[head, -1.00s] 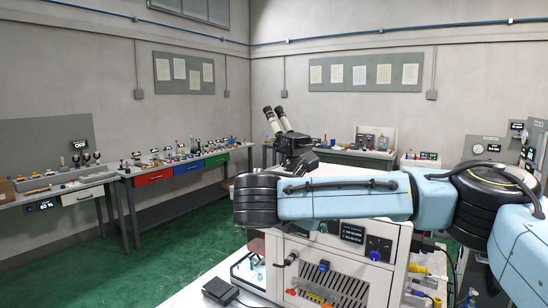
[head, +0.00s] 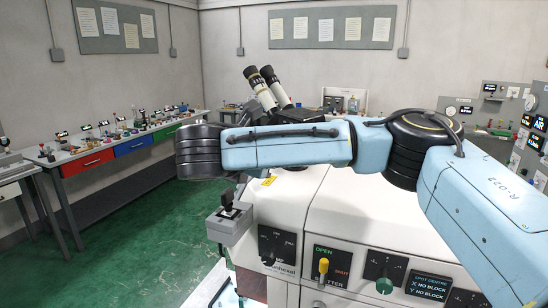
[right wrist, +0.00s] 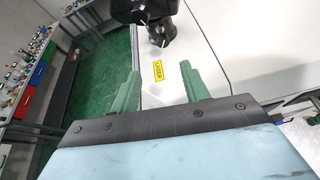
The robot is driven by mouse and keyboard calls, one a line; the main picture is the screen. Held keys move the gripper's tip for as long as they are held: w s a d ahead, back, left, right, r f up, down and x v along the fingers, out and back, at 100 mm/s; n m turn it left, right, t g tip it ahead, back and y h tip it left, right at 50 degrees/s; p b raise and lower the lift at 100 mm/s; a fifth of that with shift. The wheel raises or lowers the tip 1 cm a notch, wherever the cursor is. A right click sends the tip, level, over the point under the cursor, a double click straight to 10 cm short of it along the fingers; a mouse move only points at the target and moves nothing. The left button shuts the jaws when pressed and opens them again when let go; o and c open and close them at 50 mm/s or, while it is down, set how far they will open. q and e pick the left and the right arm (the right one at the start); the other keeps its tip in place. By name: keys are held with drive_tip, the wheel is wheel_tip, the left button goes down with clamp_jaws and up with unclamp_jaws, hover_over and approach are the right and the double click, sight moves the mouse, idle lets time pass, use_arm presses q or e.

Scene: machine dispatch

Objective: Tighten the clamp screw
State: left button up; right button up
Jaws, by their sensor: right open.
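I cannot make out a clamp screw in either view. A white machine (head: 330,210) with a twin-eyepiece microscope (head: 268,88) stands in front of me; its top also shows in the right wrist view (right wrist: 225,40). My right gripper (right wrist: 159,68) is open and empty, its two green fingers spread above the machine's left edge near a yellow LASER label (right wrist: 158,71). In the head view my right arm crosses in front of the machine and the gripper itself does not show. My left gripper is in neither view.
A joystick box (head: 231,218) sticks out at the machine's left. The front panel has a yellow shutter lever (head: 323,268) and a green button (head: 384,286). A bench with coloured drawers (head: 130,147) stands at the left wall. Green floor (head: 150,225) between them is open.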

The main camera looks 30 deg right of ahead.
drive_tip(key=x, duration=0.4)
drive_tip(key=p+x, duration=0.1)
drive_tip(key=x, duration=0.2)
drive_tip(key=p+x, duration=0.1)
drive_tip(key=x, duration=0.3)
drive_tip(key=shift+d+f, duration=0.1)
drive_tip(key=shift+d, duration=0.45)
drive_tip(key=shift+w+d+f, duration=0.15)
drive_tip(key=shift+w, duration=0.05)
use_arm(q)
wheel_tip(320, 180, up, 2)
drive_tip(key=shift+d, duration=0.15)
use_arm(e)
drive_tip(key=shift+d+f, duration=0.1)
drive_tip(key=shift+d, duration=0.05)
